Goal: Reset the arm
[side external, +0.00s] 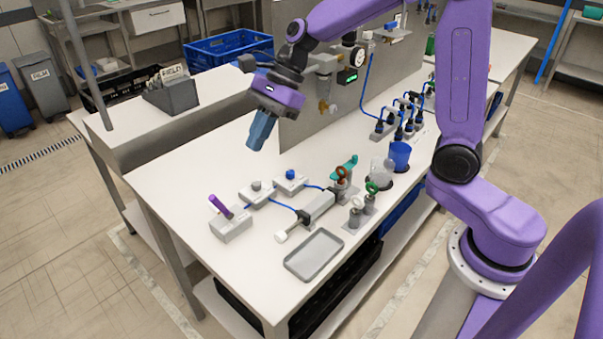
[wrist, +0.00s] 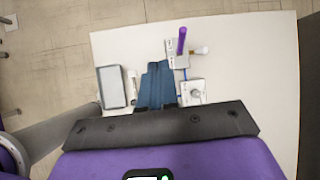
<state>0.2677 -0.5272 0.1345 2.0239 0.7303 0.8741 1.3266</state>
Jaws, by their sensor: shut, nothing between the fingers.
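My gripper (side external: 262,132) has blue fingers and hangs above the left part of the white workbench (side external: 165,180), clear of everything on it. The fingers point down and are shut with nothing between them. In the wrist view my gripper (wrist: 157,75) covers part of the bench, so some fittings under it are hidden.
Below stand a grey block with a purple handle (side external: 221,207), small boxes joined by blue hoses, a grey-white cylinder (side external: 316,207) and an empty grey tray (side external: 314,255). A blue cup (side external: 400,154) stands farther right. An upright grey panel (side external: 345,100) rises behind my gripper.

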